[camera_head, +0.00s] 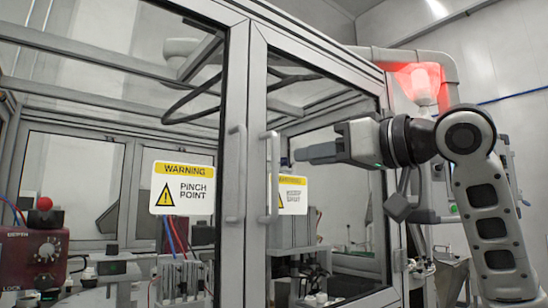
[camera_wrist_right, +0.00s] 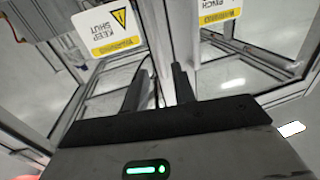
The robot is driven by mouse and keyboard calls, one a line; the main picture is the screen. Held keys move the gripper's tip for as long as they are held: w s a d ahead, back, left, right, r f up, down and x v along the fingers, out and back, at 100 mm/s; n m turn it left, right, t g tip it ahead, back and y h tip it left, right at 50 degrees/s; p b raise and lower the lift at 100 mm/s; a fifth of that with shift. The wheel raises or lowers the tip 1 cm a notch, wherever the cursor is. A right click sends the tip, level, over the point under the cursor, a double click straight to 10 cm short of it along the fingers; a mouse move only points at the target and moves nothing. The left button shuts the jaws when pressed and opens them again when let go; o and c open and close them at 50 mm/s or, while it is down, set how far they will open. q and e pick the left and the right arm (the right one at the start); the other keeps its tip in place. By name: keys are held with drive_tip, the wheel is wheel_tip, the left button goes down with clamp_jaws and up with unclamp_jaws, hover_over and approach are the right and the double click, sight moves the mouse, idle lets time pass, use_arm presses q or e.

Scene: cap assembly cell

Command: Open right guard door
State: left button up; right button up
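The right guard door (camera_head: 258,110) is a glazed panel in a grey metal frame and looks closed. Its upright grey bar handle (camera_head: 272,176) is near the edge that meets the left door. A white and yellow warning sign (camera_head: 293,195) is beside the handle; it reads KEEP SHUT, upside down, in the right wrist view (camera_wrist_right: 106,32). My right gripper (camera_head: 292,158) comes from the right, its tips close to the handle's right side. Its two fingers (camera_wrist_right: 158,85) are apart in the wrist view; I cannot tell whether they touch the handle. My left gripper is out of view.
The left door has its own handle (camera_head: 236,173) and a PINCH POINT sign (camera_head: 182,189). A red control box (camera_head: 35,258) and fixtures stand behind the glass. A red lamp (camera_head: 418,84) glows behind my right arm.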

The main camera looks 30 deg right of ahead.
drive_tip(key=p, duration=0.2)
hover_over(275, 210)
drive_tip(key=shift+w+d, duration=0.15)
drive_tip(key=shift+w, duration=0.15)
drive_tip(key=shift+s, duration=0.1)
clamp_jaws()
